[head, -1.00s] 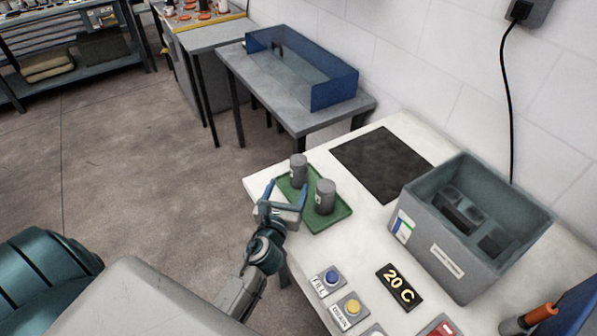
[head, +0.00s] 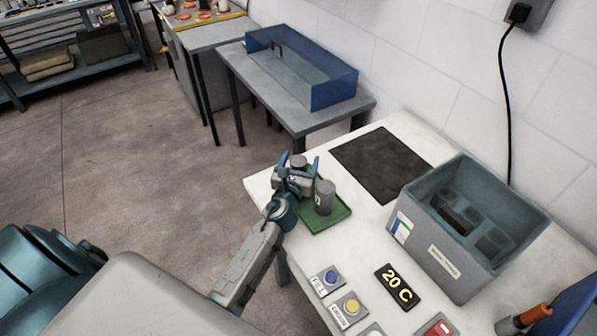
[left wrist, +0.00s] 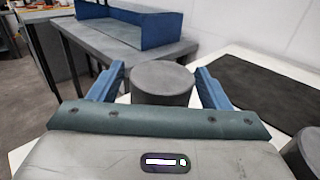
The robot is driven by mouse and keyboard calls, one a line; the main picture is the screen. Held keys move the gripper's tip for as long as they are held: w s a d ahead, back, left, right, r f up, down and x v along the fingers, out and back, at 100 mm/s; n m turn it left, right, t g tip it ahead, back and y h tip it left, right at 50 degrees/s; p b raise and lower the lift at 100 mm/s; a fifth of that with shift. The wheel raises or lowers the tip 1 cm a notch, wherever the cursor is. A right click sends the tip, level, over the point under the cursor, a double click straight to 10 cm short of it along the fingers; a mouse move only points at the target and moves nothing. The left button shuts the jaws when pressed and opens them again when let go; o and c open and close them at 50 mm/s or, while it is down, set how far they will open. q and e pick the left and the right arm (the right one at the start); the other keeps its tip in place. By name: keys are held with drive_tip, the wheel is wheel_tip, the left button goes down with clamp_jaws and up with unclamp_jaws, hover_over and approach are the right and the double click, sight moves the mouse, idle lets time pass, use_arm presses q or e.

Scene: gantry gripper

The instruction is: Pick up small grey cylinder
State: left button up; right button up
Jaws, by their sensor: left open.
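Two grey cylinders stand upright on a green tray (head: 334,217) at the left end of the white table. The far cylinder (head: 298,161) is mostly hidden behind my left gripper (head: 300,163); only its top shows in the head view. In the left wrist view this cylinder (left wrist: 162,82) stands between the two blue fingers of the left gripper (left wrist: 162,84), which are open, with a gap on each side. The near cylinder (head: 324,197) stands to the right of the gripper; part of it shows at the right edge of the left wrist view (left wrist: 305,150). My right gripper is not in view.
A grey bin (head: 440,245) holding dark parts stands on the right of the table. A dark mat (head: 382,163) lies behind the tray. A side table (head: 290,108) bears a blue-walled tray.

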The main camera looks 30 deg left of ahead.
sight(300, 157)
use_arm(q)
drive_tip(key=shift+s+r, duration=0.1)
drive_tip(key=c, duration=1.4)
drive_tip(key=shift+r+p, duration=0.4)
drive_tip(key=shift+r, duration=0.1)
wheel_tip(300, 157, up, 3)
drive_tip(key=shift+s+d+p, duration=0.1)
drive_tip(key=shift+p, duration=0.85)
drive_tip(key=shift+w+d+r+b+v, duration=0.15)
drive_tip(key=shift+d+v, duration=0.25)
drive_tip(key=shift+v, duration=2.2)
drive_tip(key=shift+w+d+r+b+v, duration=0.15)
drive_tip(key=shift+d+v, duration=0.25)
drive_tip(key=shift+v, duration=2.15)
drive_tip(key=shift+s+d+r+b+v, duration=0.1)
drive_tip(key=shift+d+r+v, duration=0.25)
drive_tip(key=shift+v, duration=2.25)
drive_tip(key=shift+f, duration=0.15)
